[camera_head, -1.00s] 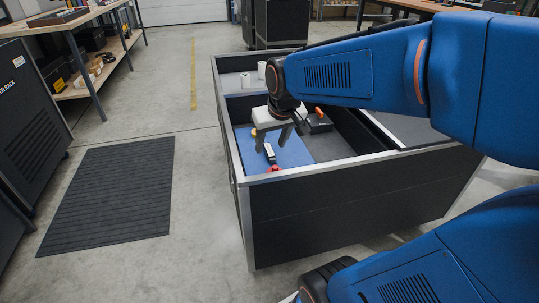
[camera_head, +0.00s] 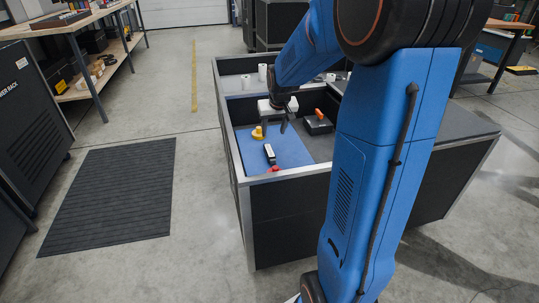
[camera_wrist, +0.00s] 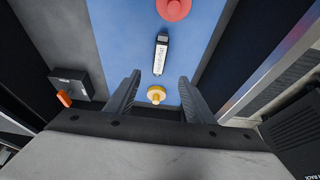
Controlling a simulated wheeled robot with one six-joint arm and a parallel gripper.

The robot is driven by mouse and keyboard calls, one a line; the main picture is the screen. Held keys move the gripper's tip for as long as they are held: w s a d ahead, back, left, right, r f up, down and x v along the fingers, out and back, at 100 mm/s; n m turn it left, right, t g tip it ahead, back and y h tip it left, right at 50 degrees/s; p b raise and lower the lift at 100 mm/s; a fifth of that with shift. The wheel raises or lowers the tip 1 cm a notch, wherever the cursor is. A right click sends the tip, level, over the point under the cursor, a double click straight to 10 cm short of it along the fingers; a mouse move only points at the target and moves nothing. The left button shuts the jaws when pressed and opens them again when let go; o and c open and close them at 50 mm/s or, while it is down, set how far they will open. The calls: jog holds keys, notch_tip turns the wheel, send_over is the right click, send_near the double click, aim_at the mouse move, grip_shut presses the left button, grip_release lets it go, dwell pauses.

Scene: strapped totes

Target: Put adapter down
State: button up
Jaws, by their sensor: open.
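Several small items lie on the blue mat (camera_head: 290,152) in a dark bin. A black-and-white labelled stick (camera_head: 269,153) lies mid-mat, and shows in the wrist view (camera_wrist: 161,54). A yellow knobbed disc (camera_head: 257,133) lies behind it, and a red round piece (camera_head: 273,169) at the front edge. I cannot tell for certain which is the adapter. My gripper (camera_head: 275,130) is open and empty above the back of the mat. In the wrist view the yellow disc (camera_wrist: 156,95) shows between the fingers, apart from them.
A black box with an orange handle (camera_head: 318,122) sits right of the mat on the bin's grey floor. White cylinders (camera_head: 262,72) stand in the rear compartment. Metal-edged bin walls (camera_head: 240,150) surround the mat. The blue mat has bare room around the stick.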

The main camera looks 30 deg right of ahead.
aim_at(270, 151)
jog(key=x, duration=1.6)
jog(key=shift+r, duration=0.1)
jog(key=shift+c, duration=0.2)
grip_shut()
